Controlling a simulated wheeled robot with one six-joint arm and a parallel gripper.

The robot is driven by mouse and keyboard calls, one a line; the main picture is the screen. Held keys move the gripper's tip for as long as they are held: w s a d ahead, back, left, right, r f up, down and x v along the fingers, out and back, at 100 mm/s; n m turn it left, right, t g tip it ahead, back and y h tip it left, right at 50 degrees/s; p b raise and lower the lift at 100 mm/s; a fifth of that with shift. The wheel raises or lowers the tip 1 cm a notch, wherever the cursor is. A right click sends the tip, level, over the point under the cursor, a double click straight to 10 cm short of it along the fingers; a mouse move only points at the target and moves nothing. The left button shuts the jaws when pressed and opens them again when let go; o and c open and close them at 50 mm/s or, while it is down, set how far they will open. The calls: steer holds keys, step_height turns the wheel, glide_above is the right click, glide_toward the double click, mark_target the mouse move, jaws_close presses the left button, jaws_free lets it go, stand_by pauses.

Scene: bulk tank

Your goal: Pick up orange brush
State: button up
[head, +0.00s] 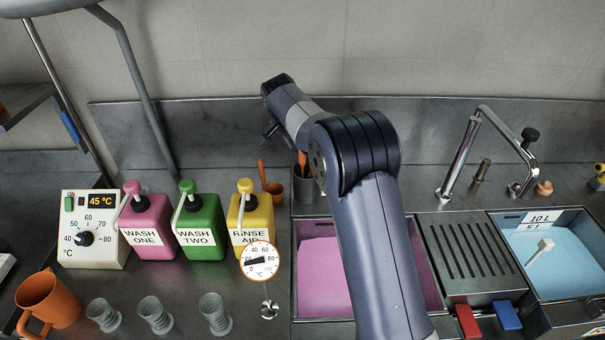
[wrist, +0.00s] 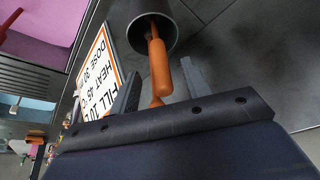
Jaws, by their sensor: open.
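The orange brush (wrist: 158,68) stands in a dark grey cup (wrist: 152,12), with its handle sticking out of the mouth. In the head view the orange handle (head: 302,158) rises from the grey cup (head: 304,190), partly covered by my arm. My gripper (wrist: 160,86) is open in the wrist view, with one finger on each side of the handle and a gap to both. In the head view only part of my gripper (head: 269,131) shows, above and left of the cup. The brush's head is hidden inside the cup.
A small orange pot (head: 274,189) with an orange handle stands left of the cup. Yellow (head: 251,214), green and pink pump bottles stand farther left. The pink-filled basin (head: 316,262) is in front, partly behind my arm. A printed sign (wrist: 98,72) is close beside my gripper.

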mark_target(302, 170)
steer(key=shift+x, duration=1.2)
jaws_close()
